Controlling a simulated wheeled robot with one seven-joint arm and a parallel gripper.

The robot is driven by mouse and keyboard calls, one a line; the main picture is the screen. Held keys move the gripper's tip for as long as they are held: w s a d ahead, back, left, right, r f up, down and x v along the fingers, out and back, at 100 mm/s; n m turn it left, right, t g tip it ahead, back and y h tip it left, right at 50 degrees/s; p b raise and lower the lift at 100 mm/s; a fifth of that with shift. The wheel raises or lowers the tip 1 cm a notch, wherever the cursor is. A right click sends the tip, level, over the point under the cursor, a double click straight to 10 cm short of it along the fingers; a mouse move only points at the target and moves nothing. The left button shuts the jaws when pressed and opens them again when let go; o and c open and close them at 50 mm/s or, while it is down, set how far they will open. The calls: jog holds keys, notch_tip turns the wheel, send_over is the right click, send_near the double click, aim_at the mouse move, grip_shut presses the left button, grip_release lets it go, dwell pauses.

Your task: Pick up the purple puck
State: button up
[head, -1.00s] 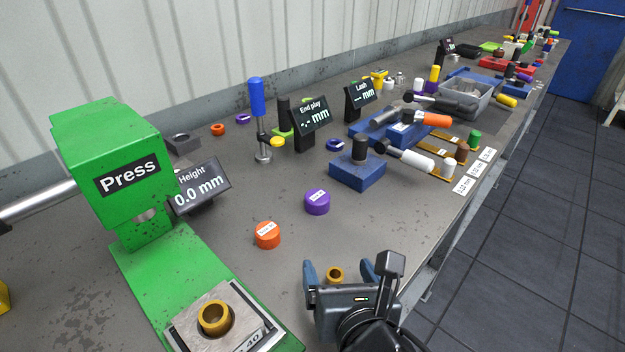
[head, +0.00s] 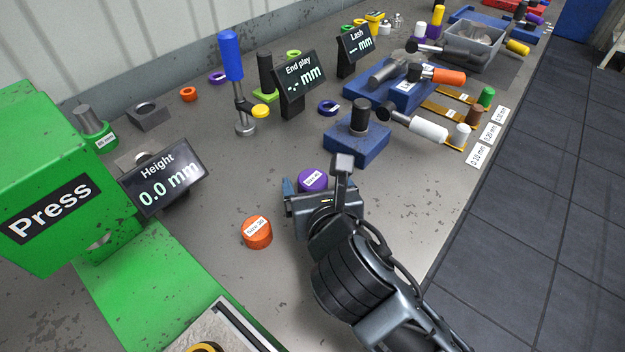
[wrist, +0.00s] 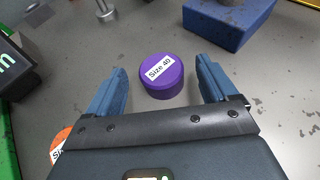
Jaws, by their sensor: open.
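The purple puck (head: 312,179) sits flat on the grey bench, partly hidden behind my gripper in the head view. In the wrist view the purple puck (wrist: 161,76) shows a white "Size 40" label on top. It lies ahead of my gripper (wrist: 163,85), centred between the two blue fingertips, with a gap on each side. My gripper (head: 318,186) is open and empty, and nothing is held.
An orange puck (head: 257,232) stands to the left of my gripper. A blue block with a dark post (head: 358,140) stands beyond to the right. The green press (head: 50,190) and the Height display (head: 163,180) are at left.

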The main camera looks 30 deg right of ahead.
aim_at(313, 179)
jog(key=shift+x, duration=1.55)
jog(key=shift+f, duration=0.15)
jog(key=c, duration=1.2)
jog(key=shift+c, duration=0.2)
notch_tip(313, 179, up, 28)
jog(key=p, duration=0.4)
